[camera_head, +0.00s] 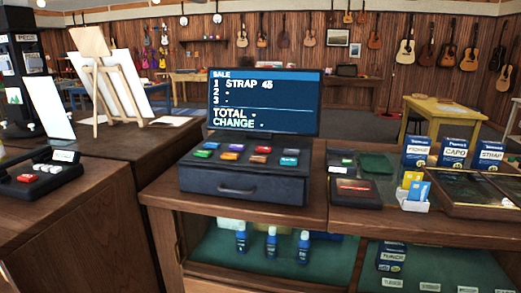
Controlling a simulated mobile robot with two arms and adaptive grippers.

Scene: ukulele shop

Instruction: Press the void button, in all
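A dark cash register (247,182) stands on the wooden counter. Its screen (264,101) reads SALE, line 1 "STRAP 45", with lines 2 and 3, TOTAL and CHANGE showing only dashes. Two rows of coloured keys (258,160) lie on its sloped top. Their labels are too small to read, so I cannot tell which key is the void button. The drawer with its handle (237,190) below the keys is shut. Neither of my grippers is in view.
Right of the register are a dark tray (356,198), a card holder (414,203) and blue boxes marked CAPO (454,152) and STRAP. Left are a small device with red buttons (50,177) and an easel (100,90). Blue bottles (272,243) stand in the shelf below.

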